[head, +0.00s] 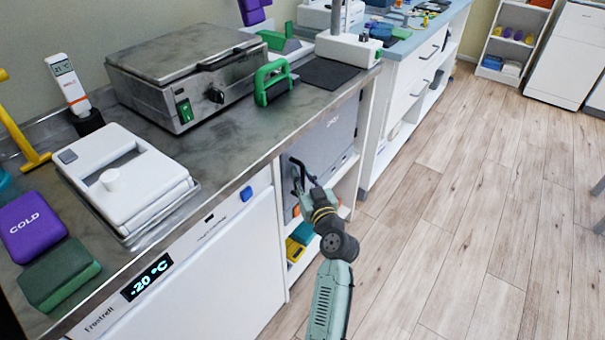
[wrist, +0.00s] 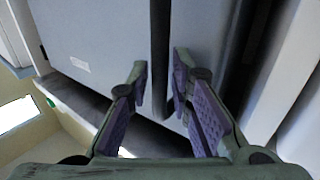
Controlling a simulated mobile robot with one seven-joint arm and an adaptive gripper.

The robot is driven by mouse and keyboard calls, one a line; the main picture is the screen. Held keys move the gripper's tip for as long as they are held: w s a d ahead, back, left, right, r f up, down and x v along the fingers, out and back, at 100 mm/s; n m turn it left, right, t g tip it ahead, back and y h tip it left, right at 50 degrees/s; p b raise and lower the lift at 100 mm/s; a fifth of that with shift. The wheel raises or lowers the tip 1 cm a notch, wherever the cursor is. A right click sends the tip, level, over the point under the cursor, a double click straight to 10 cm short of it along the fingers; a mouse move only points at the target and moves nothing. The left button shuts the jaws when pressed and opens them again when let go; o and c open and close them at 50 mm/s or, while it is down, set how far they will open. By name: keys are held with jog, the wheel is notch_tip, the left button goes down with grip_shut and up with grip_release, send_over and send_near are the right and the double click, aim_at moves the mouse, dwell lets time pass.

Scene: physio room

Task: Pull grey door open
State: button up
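The grey door (head: 335,140) is the front of a grey unit under the worktop, right of the white freezer. It looks shut. In the wrist view the door (wrist: 95,40) fills the upper part, with a small pale label. A dark upright bar, seemingly its handle (wrist: 160,45), runs down the middle. My gripper (head: 304,178) is in front of the door's lower left part. In the wrist view my gripper (wrist: 160,72) is open, with purple-padded fingers on either side of the bar and a gap at each side. The arm hides part of the door in the head view.
The white freezer (head: 220,280) with a -20 °C display stands left of my arm. An open shelf with yellow and teal items (head: 298,240) is below the grey unit. A white drawer cabinet (head: 410,85) stands beyond. Wooden floor (head: 460,210) on the right is clear.

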grip_shut()
dwell(0.8)
